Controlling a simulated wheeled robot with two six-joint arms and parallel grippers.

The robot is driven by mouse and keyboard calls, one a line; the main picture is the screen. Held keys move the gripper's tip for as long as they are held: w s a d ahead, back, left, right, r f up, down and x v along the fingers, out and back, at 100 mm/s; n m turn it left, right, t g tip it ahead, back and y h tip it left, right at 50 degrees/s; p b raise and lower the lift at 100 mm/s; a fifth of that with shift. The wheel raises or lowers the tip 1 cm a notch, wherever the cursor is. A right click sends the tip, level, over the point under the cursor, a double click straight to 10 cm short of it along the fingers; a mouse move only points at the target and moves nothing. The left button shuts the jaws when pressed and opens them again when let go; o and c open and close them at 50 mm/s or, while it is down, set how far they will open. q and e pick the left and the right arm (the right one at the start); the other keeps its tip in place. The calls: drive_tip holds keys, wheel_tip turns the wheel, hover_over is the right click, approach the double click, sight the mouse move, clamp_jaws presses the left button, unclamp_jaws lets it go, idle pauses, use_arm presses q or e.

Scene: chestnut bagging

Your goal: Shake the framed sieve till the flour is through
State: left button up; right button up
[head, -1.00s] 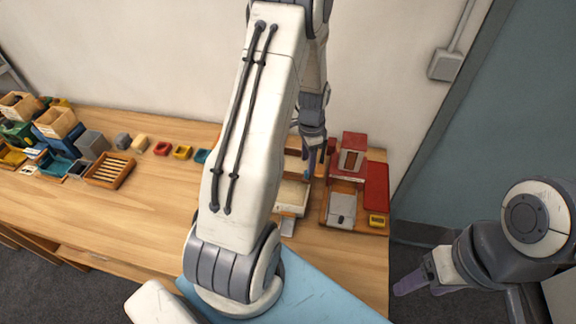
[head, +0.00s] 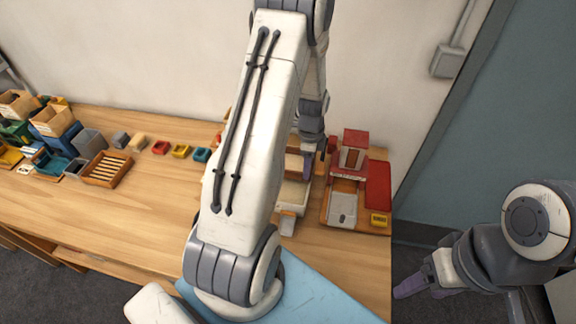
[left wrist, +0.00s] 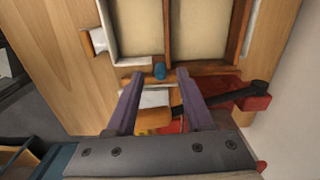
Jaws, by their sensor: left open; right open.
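A wood-framed piece with pale, flour-coloured panels, seemingly the framed sieve, shows in the left wrist view (left wrist: 167,35) and beside my arm in the head view (head: 293,192). A short blue knob (left wrist: 160,71) is at the middle of its near wooden edge. My left gripper (head: 308,168) is over that edge. Its open fingers (left wrist: 156,76) point at the knob, one on each side in the picture; I cannot tell whether they touch it. My right gripper (head: 405,288) is open and empty, off the table's right end. My left arm hides part of the sieve in the head view.
A red-topped box (head: 350,160) and a red tray (head: 378,185) stand right of the sieve. A dark-handled red tool (left wrist: 255,98) lies close by the left fingers. Several small bins and a slatted wooden tray (head: 107,169) are at left. The table middle (head: 150,215) is clear.

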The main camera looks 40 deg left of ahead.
use_arm(q)
drive_tip(key=shift+f, duration=0.35)
drive_tip(key=shift+f+b, duration=0.75)
drive_tip(key=shift+f, duration=0.05)
